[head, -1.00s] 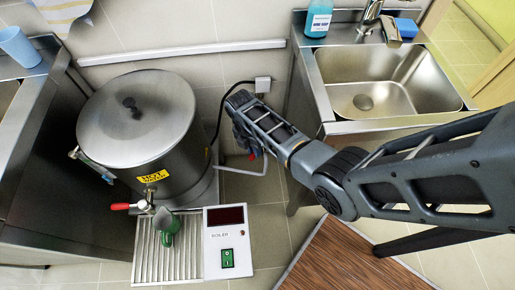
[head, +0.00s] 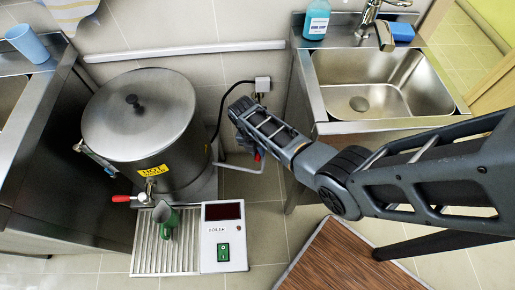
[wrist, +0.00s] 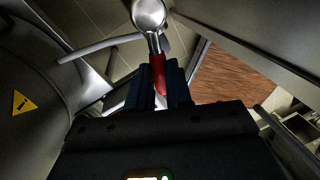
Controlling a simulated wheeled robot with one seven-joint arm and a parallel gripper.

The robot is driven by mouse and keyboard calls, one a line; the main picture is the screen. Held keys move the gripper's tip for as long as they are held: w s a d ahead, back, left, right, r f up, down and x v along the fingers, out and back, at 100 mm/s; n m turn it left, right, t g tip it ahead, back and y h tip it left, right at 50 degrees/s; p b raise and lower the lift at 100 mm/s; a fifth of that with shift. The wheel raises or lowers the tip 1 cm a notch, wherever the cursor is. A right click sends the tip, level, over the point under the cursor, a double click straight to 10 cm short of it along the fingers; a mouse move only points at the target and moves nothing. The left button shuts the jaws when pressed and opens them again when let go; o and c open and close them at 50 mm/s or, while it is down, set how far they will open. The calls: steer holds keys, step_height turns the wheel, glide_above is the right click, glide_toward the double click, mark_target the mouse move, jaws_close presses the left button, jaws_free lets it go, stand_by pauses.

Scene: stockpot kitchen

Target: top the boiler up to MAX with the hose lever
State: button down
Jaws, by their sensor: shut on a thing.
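The boiler (head: 140,120) is a steel pot with a closed lid and a yellow HOT label, at the left of the head view. Its side also shows in the wrist view (wrist: 28,75). A sight tube (head: 95,158) runs on its left side; no level or MAX mark is readable. The hose lever (wrist: 158,75) has a red handle on a metal valve with a round end, beside the boiler. My gripper (wrist: 160,84) is shut on the red handle. In the head view my gripper (head: 256,152) is right of the boiler, mostly hidden by my arm.
A red-handled tap (head: 121,198) is on the boiler's front.

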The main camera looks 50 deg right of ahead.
steer(key=c, duration=1)
jaws_free()
steer(key=shift+c, duration=0.2)
step_height(320, 180, up, 8)
steer(key=w+p, duration=0.1)
steer(key=shift+w+a+f, duration=0.15)
steer(key=shift+a+f, duration=0.05)
steer(key=shift+a, duration=0.15)
